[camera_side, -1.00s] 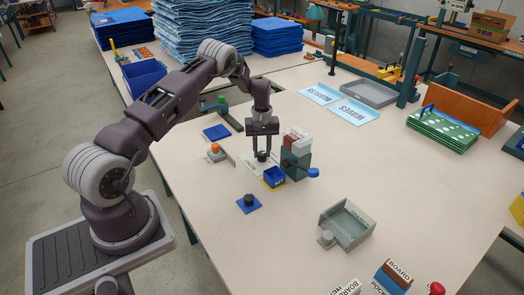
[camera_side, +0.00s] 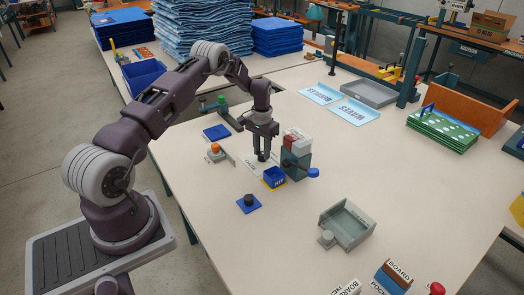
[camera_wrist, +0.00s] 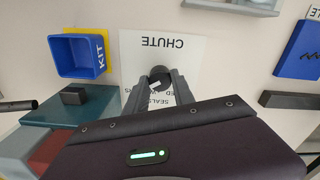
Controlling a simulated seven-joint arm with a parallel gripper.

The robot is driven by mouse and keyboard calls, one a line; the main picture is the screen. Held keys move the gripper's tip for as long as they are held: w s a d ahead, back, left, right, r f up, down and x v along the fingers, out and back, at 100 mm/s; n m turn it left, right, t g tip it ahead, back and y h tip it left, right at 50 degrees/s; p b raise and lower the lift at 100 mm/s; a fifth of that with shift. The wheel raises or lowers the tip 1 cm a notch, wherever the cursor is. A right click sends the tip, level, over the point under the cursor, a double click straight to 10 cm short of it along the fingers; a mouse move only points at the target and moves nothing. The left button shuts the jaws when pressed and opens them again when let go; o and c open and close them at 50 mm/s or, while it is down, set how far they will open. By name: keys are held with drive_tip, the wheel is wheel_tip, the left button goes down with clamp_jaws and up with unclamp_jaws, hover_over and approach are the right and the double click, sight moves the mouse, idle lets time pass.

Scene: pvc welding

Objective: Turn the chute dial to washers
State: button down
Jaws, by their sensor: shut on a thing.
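The chute dial (camera_wrist: 160,73) is a dark round knob on a white plate (camera_wrist: 135,60) printed "CHUTE", with "SEALS" and other partly covered labels near my fingers. A small white mark shows by the knob; which label it points at I cannot tell. My gripper (camera_wrist: 162,84) is shut on the dial, a finger on either side of it. In the side view my gripper (camera_side: 263,157) points straight down onto the plate (camera_side: 249,164), and its fingers mostly hide the knob.
A blue KIT bin (camera_side: 273,178) on a yellow base stands close beside the plate. A grey-green block with red and white tops (camera_side: 296,158) is just to the right. An orange-topped button (camera_side: 215,148) is to the left. The table's front middle is mostly clear.

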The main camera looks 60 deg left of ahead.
sight(262, 153)
drive_tip(key=shift+m, duration=0.3)
idle(0.4)
drive_tip(key=c, duration=1.1)
unclamp_jaws()
drive_tip(key=shift+o, duration=0.2)
wheel_tip(262, 153, up, 7)
drive_tip(key=shift+r, duration=0.1)
